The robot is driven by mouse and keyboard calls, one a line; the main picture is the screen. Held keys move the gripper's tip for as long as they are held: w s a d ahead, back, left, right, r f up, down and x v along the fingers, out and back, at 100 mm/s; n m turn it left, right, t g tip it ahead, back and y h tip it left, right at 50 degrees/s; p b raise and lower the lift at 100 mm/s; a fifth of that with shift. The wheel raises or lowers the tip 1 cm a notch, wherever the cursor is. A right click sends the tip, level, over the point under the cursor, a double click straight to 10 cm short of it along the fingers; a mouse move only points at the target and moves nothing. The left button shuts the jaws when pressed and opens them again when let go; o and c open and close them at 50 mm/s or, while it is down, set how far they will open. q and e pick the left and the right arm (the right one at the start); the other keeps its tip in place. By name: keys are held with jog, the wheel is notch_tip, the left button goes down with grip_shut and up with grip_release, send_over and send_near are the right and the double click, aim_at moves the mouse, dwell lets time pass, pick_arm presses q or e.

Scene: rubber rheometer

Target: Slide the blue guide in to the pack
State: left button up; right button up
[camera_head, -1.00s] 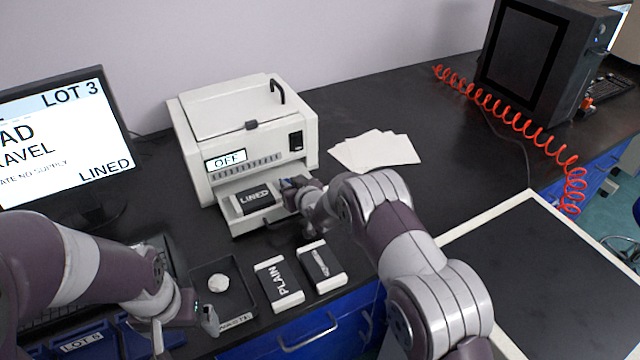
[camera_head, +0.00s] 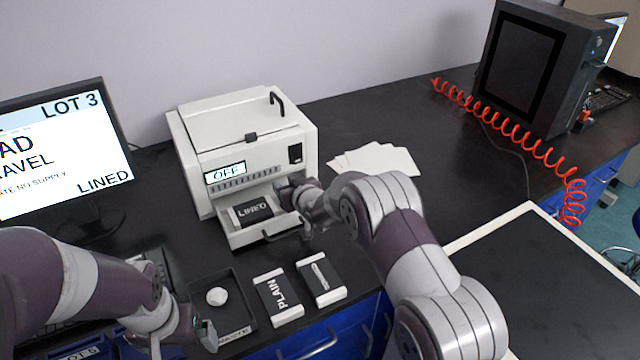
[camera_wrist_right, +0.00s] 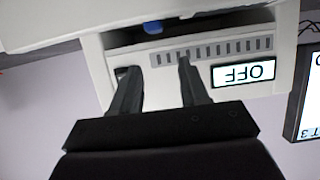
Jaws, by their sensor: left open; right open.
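The black pack marked LINED (camera_head: 252,213) lies in the pulled-out drawer (camera_head: 268,238) of the white instrument (camera_head: 240,140). In the right wrist view a small blue piece, apparently the blue guide (camera_wrist_right: 153,27), shows in the dark slot beyond the fingertips. In the head view the guide is hidden behind my right gripper (camera_head: 287,189). That gripper is at the right rear of the drawer, beside the pack. In the wrist view its fingers (camera_wrist_right: 157,68) are apart with nothing between them. My left gripper (camera_head: 203,335) is open at the lower left, near the black tray.
A black tray (camera_head: 245,316) holds a white lump (camera_head: 217,296). The PLAIN pack (camera_head: 278,297) and another pack (camera_head: 321,279) lie in front of the instrument. White sheets (camera_head: 375,160) lie to its right. The instrument's display (camera_wrist_right: 243,73) reads OFF. A monitor (camera_head: 60,150) stands at left.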

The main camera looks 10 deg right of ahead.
jog(key=s+d+r, duration=0.6)
jog(key=d, duration=0.3)
jog(key=shift+s+d+r, duration=0.2)
jog(key=shift+d, duration=0.15)
